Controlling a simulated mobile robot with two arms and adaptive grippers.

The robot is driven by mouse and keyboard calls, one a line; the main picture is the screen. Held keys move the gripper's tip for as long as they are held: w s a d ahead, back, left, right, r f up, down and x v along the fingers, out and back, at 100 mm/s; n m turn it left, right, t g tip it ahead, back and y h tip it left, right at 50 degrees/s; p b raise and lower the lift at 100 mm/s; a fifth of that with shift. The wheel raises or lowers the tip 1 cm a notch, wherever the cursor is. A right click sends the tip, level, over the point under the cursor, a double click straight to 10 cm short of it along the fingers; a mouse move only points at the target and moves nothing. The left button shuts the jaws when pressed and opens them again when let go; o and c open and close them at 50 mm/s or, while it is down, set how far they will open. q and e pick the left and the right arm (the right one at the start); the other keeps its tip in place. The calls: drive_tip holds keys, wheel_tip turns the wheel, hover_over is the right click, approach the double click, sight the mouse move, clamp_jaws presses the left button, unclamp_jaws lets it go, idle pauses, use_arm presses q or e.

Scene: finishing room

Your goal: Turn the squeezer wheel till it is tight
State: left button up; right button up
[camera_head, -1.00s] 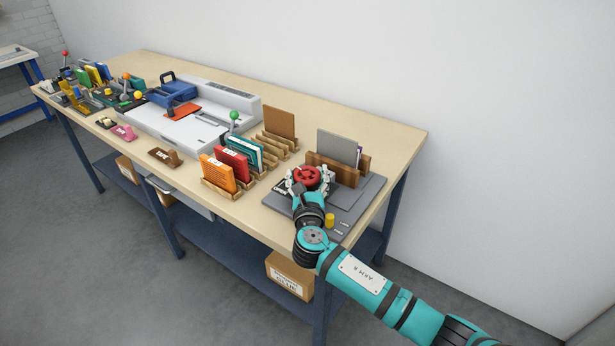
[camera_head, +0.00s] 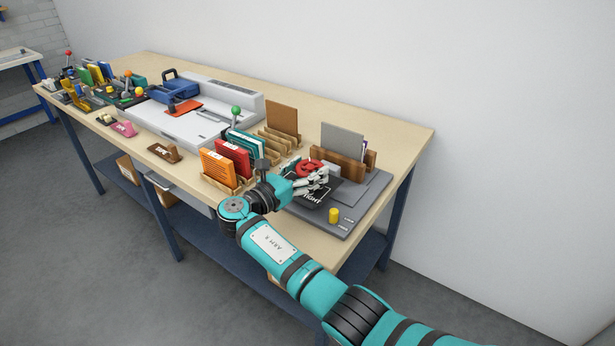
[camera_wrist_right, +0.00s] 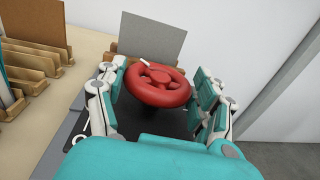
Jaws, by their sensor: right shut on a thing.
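The squeezer wheel (camera_head: 308,168) is red, round and spoked, over the grey base plate (camera_head: 362,206) at the right end of the bench. My right gripper (camera_head: 305,179) is around the wheel and shut on it, coming in from the left front. In the right wrist view the wheel (camera_wrist_right: 158,86) sits between the two sets of fingers, with a white mark on its upper left rim. The fingers partly hide what is under the wheel. My left gripper is not in view.
A wooden holder (camera_head: 324,163) with a grey board (camera_head: 342,140) stands behind the wheel. Orange (camera_head: 217,169) and red booklets (camera_head: 233,158) stand in racks close left of my right wrist.

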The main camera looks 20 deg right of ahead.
sight(307, 168)
drive_tip(key=shift+m+g, duration=0.3)
drive_tip(key=shift+g, duration=0.1)
drive_tip(key=o, duration=1.2)
wheel_tip(307, 168, up, 10)
